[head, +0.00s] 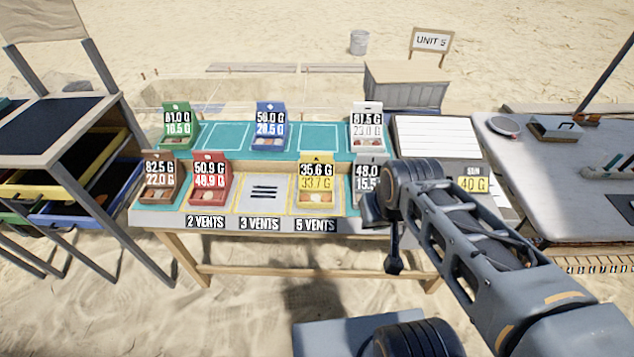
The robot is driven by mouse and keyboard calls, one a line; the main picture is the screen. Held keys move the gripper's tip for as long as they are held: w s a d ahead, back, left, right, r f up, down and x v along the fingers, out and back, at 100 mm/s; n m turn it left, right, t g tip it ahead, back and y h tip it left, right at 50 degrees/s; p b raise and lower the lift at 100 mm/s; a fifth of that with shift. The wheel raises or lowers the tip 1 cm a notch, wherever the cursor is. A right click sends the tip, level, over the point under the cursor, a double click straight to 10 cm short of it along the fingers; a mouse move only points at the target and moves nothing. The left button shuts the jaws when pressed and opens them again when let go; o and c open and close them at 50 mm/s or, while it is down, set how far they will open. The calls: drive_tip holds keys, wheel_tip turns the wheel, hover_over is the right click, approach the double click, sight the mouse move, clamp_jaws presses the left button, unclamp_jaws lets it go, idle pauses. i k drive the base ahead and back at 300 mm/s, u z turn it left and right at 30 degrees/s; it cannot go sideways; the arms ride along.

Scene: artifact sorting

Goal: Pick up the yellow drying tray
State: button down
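A yellow tray (60,180) sits as a pulled-out drawer in the rack on the left. A yellow box (317,195) with a raised back label reading 35.6 G and 33.7 G stands in the front row on the table, with small pale pieces in it. The picture does not settle which of them is the drying tray. My gripper (394,264) hangs down at the front edge of the table, right of the yellow box and apart from both. It is small and dark, so its opening is unclear. I see nothing held in it.
The table (270,222) holds several other labelled boxes, including red (209,188) and blue (269,138) ones. The rack (62,130) also has blue (80,213) and green drawers. A workbench (590,190) stands at right. Open sand lies in front.

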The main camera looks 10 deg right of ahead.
sight(316, 190)
drive_tip(key=u, duration=0.45)
drive_tip(key=k, duration=0.55)
drive_tip(key=u, duration=1.15)
drive_tip(key=i, duration=1.7)
drive_tip(key=z, duration=0.65)
